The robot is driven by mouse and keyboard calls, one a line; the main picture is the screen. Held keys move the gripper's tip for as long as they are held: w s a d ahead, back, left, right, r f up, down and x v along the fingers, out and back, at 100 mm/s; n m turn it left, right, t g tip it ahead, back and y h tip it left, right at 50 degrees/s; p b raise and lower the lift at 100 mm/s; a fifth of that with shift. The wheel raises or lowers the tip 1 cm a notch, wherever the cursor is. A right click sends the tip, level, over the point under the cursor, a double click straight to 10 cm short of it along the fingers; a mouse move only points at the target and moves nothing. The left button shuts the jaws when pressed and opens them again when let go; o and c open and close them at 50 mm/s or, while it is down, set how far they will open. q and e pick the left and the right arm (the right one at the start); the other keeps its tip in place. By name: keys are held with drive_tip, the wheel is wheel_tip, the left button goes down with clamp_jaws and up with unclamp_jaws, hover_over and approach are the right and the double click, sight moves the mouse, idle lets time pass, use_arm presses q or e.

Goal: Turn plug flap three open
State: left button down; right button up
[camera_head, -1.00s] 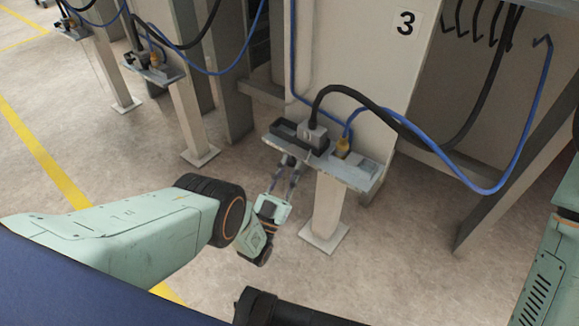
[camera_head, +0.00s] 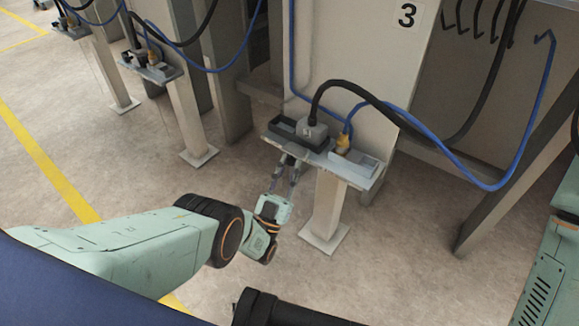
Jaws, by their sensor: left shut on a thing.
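Station three, marked by a "3" label (camera_head: 407,15), has a small grey shelf (camera_head: 350,174) on a post. On the shelf sits a grey plug (camera_head: 312,133) with a thick black cable, in a dark holder (camera_head: 284,128). A yellow connector (camera_head: 343,143) with a blue cable sits to its right. My left gripper (camera_head: 288,164) reaches up to the front edge of the shelf, just below the plug. Its fingers are close together at the tips, on something at the shelf edge. The flap itself is too small to make out. My right gripper is out of view.
Black and blue cables (camera_head: 468,178) loop to the right of the shelf. The shelf's post (camera_head: 327,210) stands right of my left gripper. Two similar shelves (camera_head: 153,70) stand at the upper left.

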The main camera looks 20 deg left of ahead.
use_arm(q)
drive_tip(key=c, duration=1.2)
unclamp_jaws()
drive_tip(key=shift+o, duration=0.2)
drive_tip(key=v, duration=0.7)
drive_tip(key=shift+s, duration=0.3)
drive_tip(key=shift+f, duration=0.1)
drive_tip(key=shift+w, duration=0.1)
